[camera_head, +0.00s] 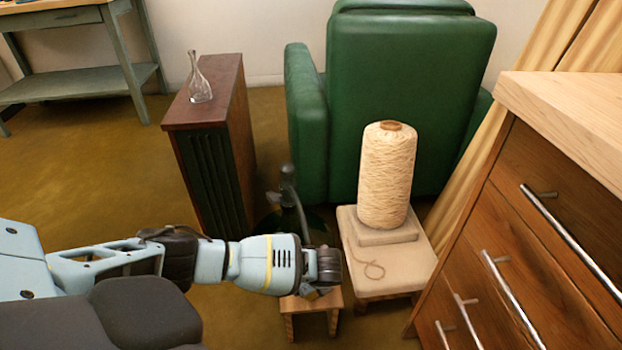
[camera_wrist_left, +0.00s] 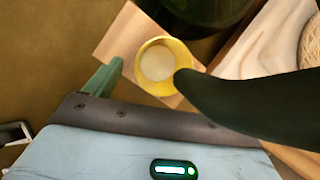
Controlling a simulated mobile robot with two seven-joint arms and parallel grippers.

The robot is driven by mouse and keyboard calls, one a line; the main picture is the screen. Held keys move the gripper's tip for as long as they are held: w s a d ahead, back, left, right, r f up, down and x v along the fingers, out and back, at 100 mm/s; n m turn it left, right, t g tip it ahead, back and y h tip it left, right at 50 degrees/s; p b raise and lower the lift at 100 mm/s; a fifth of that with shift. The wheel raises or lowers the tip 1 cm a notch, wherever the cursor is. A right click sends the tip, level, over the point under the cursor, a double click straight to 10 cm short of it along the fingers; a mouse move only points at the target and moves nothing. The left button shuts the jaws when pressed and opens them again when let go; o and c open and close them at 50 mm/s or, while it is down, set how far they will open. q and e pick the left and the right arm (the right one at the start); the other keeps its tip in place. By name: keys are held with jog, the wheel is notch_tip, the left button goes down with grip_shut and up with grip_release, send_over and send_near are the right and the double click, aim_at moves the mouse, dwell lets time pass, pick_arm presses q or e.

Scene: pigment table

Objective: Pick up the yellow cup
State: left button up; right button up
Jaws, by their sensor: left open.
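The yellow cup (camera_wrist_left: 141,80) shows from above in the left wrist view, with a round rim and a pale inside. It stands on a small wooden stool (camera_head: 308,303), whose top also shows in the left wrist view (camera_wrist_left: 118,38). In the head view my left gripper (camera_head: 325,285) is over this stool and hides the cup. In the left wrist view the gripper is open, with one finger left of the cup and the dark finger overlapping its right edge. I cannot tell whether that finger touches it. My right gripper is not in view.
A cone of cream yarn (camera_head: 386,175) stands on a pale low table (camera_head: 400,283) right of the stool. A wooden drawer cabinet (camera_head: 540,215) is at right. A green armchair (camera_head: 408,85) is behind. A glass vase (camera_head: 200,82) stands on a brown cabinet (camera_head: 215,125).

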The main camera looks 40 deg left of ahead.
pick_arm(q)
jog(key=b+x, duration=0.2)
jog(key=x, duration=0.2)
jog(key=shift+f+b, duration=0.35)
jog(key=shift+w+a+f, duration=0.1)
jog(key=shift+f, duration=0.05)
jog(key=shift+c, duration=1.8)
jog(key=c, duration=0.7)
jog(key=shift+c, duration=0.6)
